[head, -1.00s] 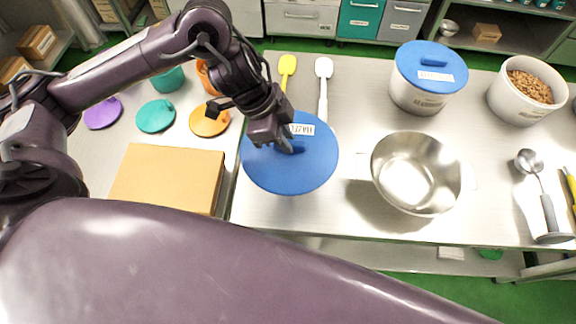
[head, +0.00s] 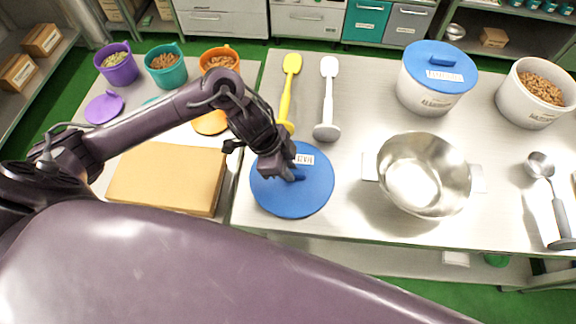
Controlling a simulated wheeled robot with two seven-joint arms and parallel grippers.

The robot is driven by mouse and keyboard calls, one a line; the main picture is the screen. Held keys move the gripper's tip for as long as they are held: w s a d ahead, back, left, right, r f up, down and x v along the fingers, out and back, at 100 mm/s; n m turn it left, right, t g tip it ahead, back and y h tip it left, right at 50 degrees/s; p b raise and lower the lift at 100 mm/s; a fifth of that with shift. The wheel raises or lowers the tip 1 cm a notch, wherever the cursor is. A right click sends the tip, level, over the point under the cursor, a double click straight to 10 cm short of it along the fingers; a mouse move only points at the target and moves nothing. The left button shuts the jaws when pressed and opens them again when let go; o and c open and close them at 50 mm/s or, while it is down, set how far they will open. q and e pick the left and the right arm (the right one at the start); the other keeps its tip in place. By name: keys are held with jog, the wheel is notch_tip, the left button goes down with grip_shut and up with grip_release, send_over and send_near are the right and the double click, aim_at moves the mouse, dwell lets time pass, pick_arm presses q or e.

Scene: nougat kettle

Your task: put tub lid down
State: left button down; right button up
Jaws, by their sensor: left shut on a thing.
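A round blue tub lid (head: 306,198) with a white label is at the table's front left edge, below the spatulas. My left gripper (head: 290,175) is above it, shut on its raised handle, which the fingers partly hide. The lid looks level and on or very close to the steel table; I cannot tell whether it touches. A white tub with open top (head: 532,100) holds brown nuts at the right. My right gripper is not in view.
A steel bowl (head: 424,175) stands right of the lid. A white tub with a blue lid (head: 436,77) stands behind it. Yellow (head: 286,95) and white (head: 328,95) spatulas lie behind the blue lid. A cardboard box (head: 167,178) is at the left. A ladle (head: 548,190) lies at the right.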

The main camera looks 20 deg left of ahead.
pick_arm(q)
jog(key=c, duration=1.3)
grip_release()
jog(key=shift+f, duration=0.1)
jog(key=shift+c, duration=0.2)
jog(key=shift+r, duration=0.25)
jog(key=v, duration=1.1)
jog(key=shift+a+r, duration=0.25)
jog(key=shift+r, duration=0.1)
jog(key=shift+s, duration=0.1)
